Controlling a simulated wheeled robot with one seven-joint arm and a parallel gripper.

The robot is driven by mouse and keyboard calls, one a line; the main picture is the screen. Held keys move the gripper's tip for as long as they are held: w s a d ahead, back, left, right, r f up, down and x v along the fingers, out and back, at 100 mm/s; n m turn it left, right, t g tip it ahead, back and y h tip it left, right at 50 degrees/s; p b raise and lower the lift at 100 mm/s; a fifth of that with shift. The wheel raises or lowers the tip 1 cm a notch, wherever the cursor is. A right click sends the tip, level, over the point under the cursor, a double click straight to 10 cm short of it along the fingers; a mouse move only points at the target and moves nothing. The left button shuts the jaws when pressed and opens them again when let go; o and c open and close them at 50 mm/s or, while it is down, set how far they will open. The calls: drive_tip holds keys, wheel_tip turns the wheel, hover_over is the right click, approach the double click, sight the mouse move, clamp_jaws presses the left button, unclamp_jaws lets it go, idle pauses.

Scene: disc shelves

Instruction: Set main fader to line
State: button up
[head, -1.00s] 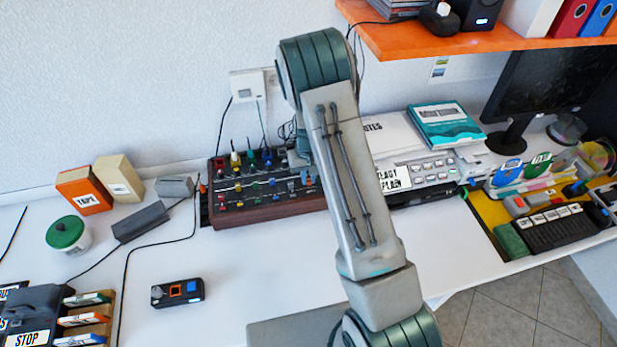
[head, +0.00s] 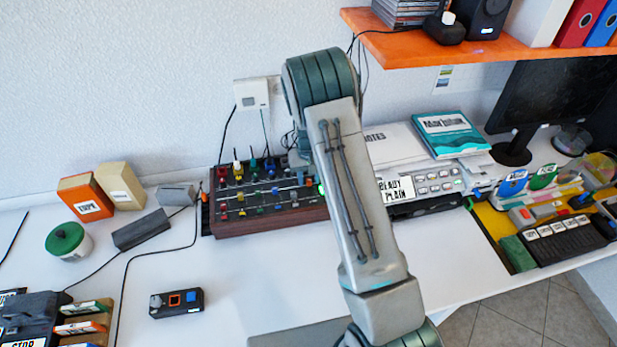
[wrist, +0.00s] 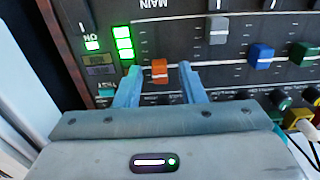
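The mixer (head: 272,220), a dark panel with wooden sides, stands on the desk against the wall. In the wrist view it appears upside down, with the word MAIN (wrist: 155,4) at the top edge. The orange fader cap (wrist: 159,71) sits in the track column below that word and looks like the main fader. My gripper (wrist: 160,76) is open, one finger on each side of the orange cap, with gaps visible on both sides. I cannot tell the fingers' height above the panel, nor which mark is the line. In the head view my arm hides the gripper.
A grey fader cap (wrist: 217,31), blue cap (wrist: 261,56) and green cap (wrist: 303,53) stand to the right of the fingers. A lit green meter (wrist: 123,44) is close to the left finger. A printer-like device (head: 425,183) stands right of the mixer.

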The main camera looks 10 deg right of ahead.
sight(309, 180)
wheel_tip(309, 180, up, 14)
drive_tip(key=b, duration=0.2)
idle(0.6)
drive_tip(key=s+r+t, duration=0.2)
drive_tip(key=s+r, duration=0.9)
drive_tip(key=s, duration=0.5)
drive_tip(key=s+t, duration=0.1)
drive_tip(key=s, duration=1.4)
drive_tip(key=shift+s+r, duration=0.35)
drive_tip(key=shift+r, duration=0.05)
drive_tip(key=shift+a, duration=0.15)
idle(0.8)
